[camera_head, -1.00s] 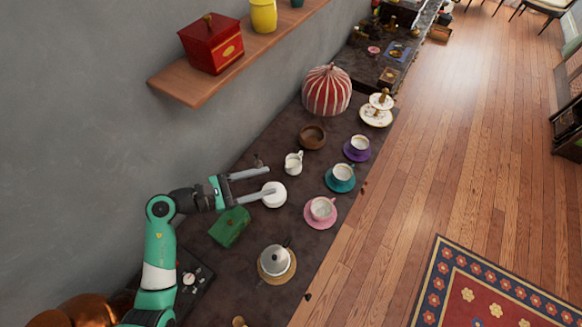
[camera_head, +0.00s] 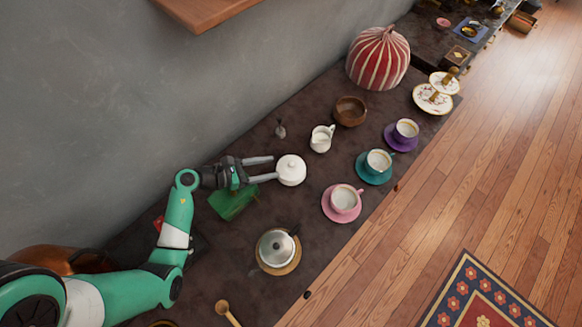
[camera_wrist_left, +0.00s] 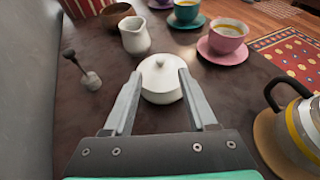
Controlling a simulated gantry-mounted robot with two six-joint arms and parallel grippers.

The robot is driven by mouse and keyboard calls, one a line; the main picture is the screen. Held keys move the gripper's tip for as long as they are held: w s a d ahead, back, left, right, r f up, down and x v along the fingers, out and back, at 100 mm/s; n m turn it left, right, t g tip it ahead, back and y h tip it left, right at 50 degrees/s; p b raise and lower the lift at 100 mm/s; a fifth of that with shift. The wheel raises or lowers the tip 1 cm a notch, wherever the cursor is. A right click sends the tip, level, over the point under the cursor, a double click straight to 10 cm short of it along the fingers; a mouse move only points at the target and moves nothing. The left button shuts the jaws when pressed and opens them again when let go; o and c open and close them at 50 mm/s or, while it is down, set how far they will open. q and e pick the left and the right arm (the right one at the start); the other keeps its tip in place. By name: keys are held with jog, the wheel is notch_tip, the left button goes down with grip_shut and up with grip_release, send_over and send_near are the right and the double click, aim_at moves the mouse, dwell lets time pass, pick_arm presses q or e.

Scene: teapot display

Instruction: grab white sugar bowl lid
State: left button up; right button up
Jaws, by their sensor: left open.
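The white sugar bowl (camera_head: 291,176) stands on the dark counter with its white lid (camera_head: 291,163) on top. In the left wrist view the fingertips of my left gripper (camera_wrist_left: 161,80) lie to either side of the bowl's near part. I cannot tell whether they touch it. My right gripper is not in view.
A white creamer (camera_head: 321,139) stands behind the bowl, and a small spoon-like item (camera_head: 280,130) is near the wall. A kettle (camera_head: 276,249) and a pink cup (camera_head: 344,199) stand nearer the front edge.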

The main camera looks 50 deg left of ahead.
aim_at(290, 164)
pick_arm(q)
jog(key=b+x, duration=0.2)
jog(key=x, duration=0.5)
jog(key=shift+w+d, duration=0.1)
jog(key=shift+w+d+f+b, duration=0.1)
jog(key=shift+w+b, duration=0.2)
jog(key=shift+w, duration=0.2)
grip_shut()
